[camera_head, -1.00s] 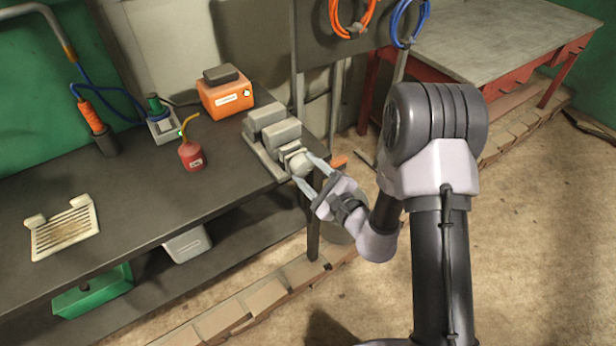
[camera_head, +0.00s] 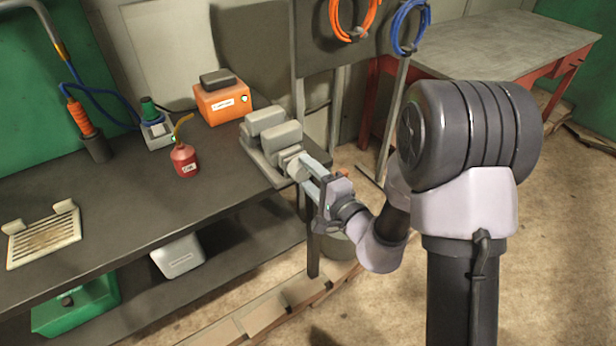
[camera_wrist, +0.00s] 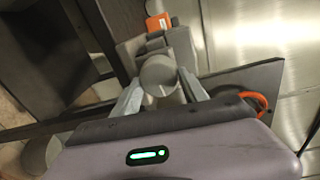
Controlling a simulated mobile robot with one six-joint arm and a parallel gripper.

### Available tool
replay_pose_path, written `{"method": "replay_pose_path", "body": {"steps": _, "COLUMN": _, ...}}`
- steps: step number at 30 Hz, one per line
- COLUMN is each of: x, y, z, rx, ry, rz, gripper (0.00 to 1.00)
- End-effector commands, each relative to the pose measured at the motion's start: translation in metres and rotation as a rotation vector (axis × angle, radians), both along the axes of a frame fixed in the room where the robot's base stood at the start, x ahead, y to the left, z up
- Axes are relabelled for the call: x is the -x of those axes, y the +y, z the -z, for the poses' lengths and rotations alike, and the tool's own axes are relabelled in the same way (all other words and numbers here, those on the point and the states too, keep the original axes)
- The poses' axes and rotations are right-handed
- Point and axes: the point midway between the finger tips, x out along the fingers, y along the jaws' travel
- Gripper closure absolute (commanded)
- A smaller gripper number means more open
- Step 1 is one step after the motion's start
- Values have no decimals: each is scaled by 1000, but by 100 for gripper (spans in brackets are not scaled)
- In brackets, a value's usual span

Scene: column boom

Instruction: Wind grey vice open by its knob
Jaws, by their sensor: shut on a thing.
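The grey vice (camera_head: 268,133) sits at the right end of the dark workbench, its two blocky jaws close together with a narrow gap between them. Its round pale knob (camera_head: 294,164) faces the bench's right front end. My gripper (camera_head: 303,168) is shut on the knob, one finger on each side. The wrist view shows the knob (camera_wrist: 158,76) as a round grey disc between the two fingertips, with the vice (camera_wrist: 150,46) behind it. The fingertips' exact contact is partly hidden by the knob.
On the workbench (camera_head: 120,205) stand a red oil can (camera_head: 184,160), an orange box (camera_head: 222,102), a soldering iron holder (camera_head: 95,145) and a wire rack (camera_head: 43,238). A bin (camera_head: 335,245) stands on the floor below my gripper.

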Motion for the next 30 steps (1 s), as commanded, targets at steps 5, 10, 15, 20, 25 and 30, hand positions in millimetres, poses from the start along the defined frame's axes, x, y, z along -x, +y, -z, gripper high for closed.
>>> {"method": "replay_pose_path", "body": {"steps": 5, "x": -1, "y": 0, "z": -2, "rx": 15, "ry": -14, "rz": 0, "gripper": 90}}
{"method": "replay_pose_path", "body": {"steps": 10, "x": -1, "y": 0, "z": -2, "rx": 17, "ry": -16, "rz": 1, "gripper": 90}}
{"method": "replay_pose_path", "body": {"steps": 15, "x": -1, "y": 0, "z": -2, "rx": 17, "ry": -16, "rz": 1, "gripper": 90}}
{"method": "replay_pose_path", "body": {"steps": 20, "x": -1, "y": 0, "z": -1, "rx": 17, "ry": -15, "rz": 1, "gripper": 28}}
{"method": "replay_pose_path", "body": {"steps": 25, "x": 0, "y": 0, "z": -1, "rx": 17, "ry": -14, "rz": 0, "gripper": 28}}
{"method": "replay_pose_path", "body": {"steps": 30, "x": -1, "y": -1, "z": -1, "rx": 18, "ry": -13, "rz": 0, "gripper": 28}}
